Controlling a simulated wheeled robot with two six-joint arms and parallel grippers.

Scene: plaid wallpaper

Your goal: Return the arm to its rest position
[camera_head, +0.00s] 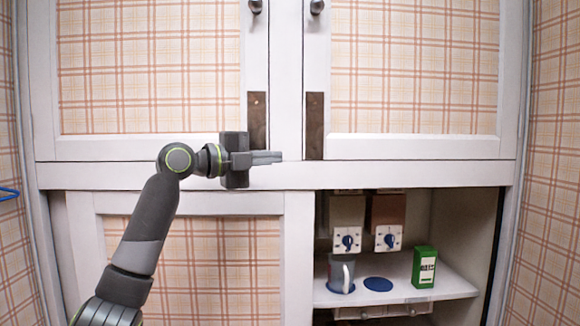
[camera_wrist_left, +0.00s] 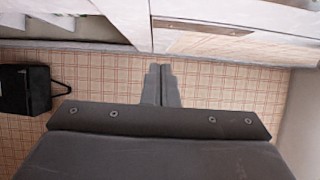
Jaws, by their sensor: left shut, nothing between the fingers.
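My left gripper (camera_head: 266,158) is raised in front of the cabinet, at the height of the rail between the upper and lower doors. It points to the right, its fingers are together, and nothing is between them. The closed fingers also show in the left wrist view (camera_wrist_left: 160,84). My left arm (camera_head: 150,230) rises from the lower left and bends at the joint with the green ring. My right gripper is not in view.
The upper cabinet doors (camera_head: 150,65) are shut. The lower right opening shows a shelf (camera_head: 445,286) with a grey mug (camera_head: 341,274), a blue disc (camera_head: 378,284) and a green box (camera_head: 424,267). A black bag-like object (camera_wrist_left: 25,90) shows in the wrist view.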

